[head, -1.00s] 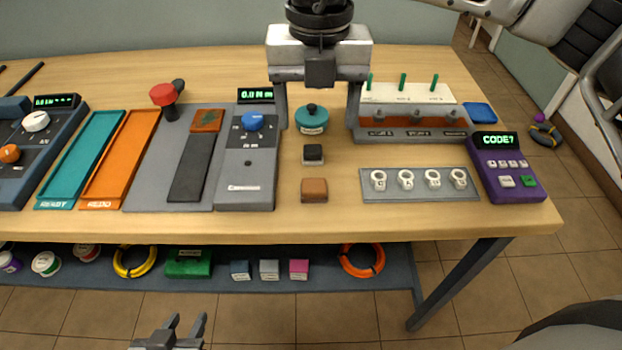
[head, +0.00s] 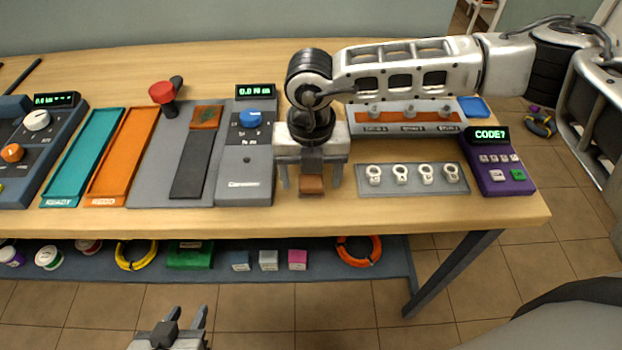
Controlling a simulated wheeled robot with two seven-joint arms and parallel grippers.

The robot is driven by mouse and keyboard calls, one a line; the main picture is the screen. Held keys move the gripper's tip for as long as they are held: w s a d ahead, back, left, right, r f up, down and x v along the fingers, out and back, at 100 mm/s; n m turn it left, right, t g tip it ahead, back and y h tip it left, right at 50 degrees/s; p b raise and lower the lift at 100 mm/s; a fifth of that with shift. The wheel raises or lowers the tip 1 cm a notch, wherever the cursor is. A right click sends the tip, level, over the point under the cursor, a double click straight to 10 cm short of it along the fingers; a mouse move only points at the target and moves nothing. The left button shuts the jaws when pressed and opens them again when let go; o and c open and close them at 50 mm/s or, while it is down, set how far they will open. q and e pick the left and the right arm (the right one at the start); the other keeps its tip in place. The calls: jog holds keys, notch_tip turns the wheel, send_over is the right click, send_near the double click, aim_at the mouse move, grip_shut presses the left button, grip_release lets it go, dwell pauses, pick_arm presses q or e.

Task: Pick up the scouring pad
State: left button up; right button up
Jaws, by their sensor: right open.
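A small brown block (head: 312,187), which looks like the scouring pad, lies on the wooden bench near its front edge. My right gripper (head: 310,178) points down over it, open, with one finger to each side. Gaps show between the fingers and the block; I cannot tell the exact height of the fingertips. The palm hides the block's far part, and the arm hides the black block and teal round container behind it. My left gripper (head: 186,319) is open and empty, low in front of the bench.
A grey device with a blue knob (head: 246,170) stands close left of my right gripper. A grey plate with several white rings (head: 412,190) lies to its right, then a purple keypad (head: 497,162). A lower shelf (head: 215,264) holds tape rolls and small boxes.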

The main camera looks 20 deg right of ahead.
jog(key=shift+f, duration=0.55)
pick_arm(q)
jog(key=shift+a, duration=0.1)
pick_arm(e)
jog(key=c, duration=1.1)
jog(key=shift+o, duration=0.2)
jog(key=shift+r, duration=0.1)
jog(key=shift+r+b, duration=0.3)
jog(key=shift+r, duration=0.15)
notch_tip(320, 180, up, 2)
jog(key=shift+a+r+b, duration=0.15)
jog(key=shift+r+b, duration=0.05)
jog(key=shift+b, duration=0.25)
pick_arm(q)
jog(key=b, duration=0.1)
jog(key=f+b, duration=0.1)
jog(key=b, duration=0.1)
jog(key=shift+w+d+f, duration=0.15)
jog(key=shift+d+f, duration=0.1)
jog(key=shift+d, duration=0.15)
pick_arm(e)
jog(key=s+a+r, duration=0.6)
jog(key=a+r, duration=0.3)
jog(key=a, duration=0.3)
jog(key=shift+a+r, duration=0.2)
jog(key=shift+r, duration=0.1)
